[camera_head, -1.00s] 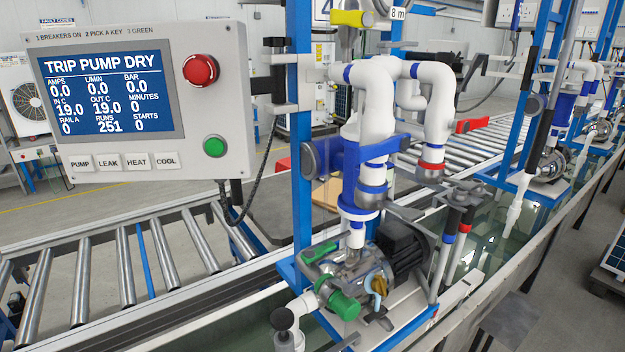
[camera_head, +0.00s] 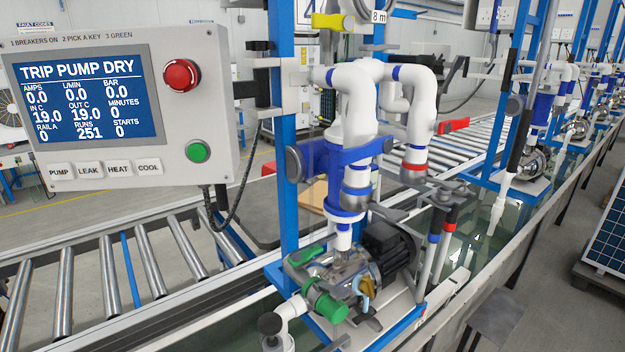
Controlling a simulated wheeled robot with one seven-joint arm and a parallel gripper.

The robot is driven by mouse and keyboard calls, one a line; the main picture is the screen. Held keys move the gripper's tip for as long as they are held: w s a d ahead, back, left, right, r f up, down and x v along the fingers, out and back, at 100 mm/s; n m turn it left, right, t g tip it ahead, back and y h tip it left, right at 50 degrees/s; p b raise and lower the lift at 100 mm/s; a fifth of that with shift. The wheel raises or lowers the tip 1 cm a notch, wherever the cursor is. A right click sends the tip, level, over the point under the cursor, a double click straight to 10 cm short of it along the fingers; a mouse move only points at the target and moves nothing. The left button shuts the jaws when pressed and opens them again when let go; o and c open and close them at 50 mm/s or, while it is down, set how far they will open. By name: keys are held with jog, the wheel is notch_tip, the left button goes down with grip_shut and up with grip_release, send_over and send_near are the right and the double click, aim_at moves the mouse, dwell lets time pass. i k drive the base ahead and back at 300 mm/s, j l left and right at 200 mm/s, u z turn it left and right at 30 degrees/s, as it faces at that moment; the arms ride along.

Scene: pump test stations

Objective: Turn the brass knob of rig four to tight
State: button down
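The near rig carries a white sign (camera_head: 307,12), cut off at the top edge, with a mark that looks like part of a 4. Its pump (camera_head: 345,275) sits low on a blue-edged base. A small brass knob (camera_head: 367,289) is on the pump's front, beside a green cap (camera_head: 326,303). I cannot tell from here whether the knob is tight or loose. My gripper is not in view.
A control panel (camera_head: 110,110) reading TRIP PUMP DRY stands at the left, above a roller conveyor (camera_head: 110,275). White pipes (camera_head: 358,105) and a blue clamp (camera_head: 345,155) rise over the pump. A water trough (camera_head: 470,240) runs behind. More rigs (camera_head: 535,160) stand at the right.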

aim_at(366, 285)
jog(key=i+l+u, duration=0.2)
jog(key=l, duration=0.2)
jog(key=l+u, duration=0.15)
jog(key=l, duration=0.2)
jog(key=i+l+u, duration=0.2)
jog(key=l, duration=0.25)
jog(key=k+j, duration=0.05)
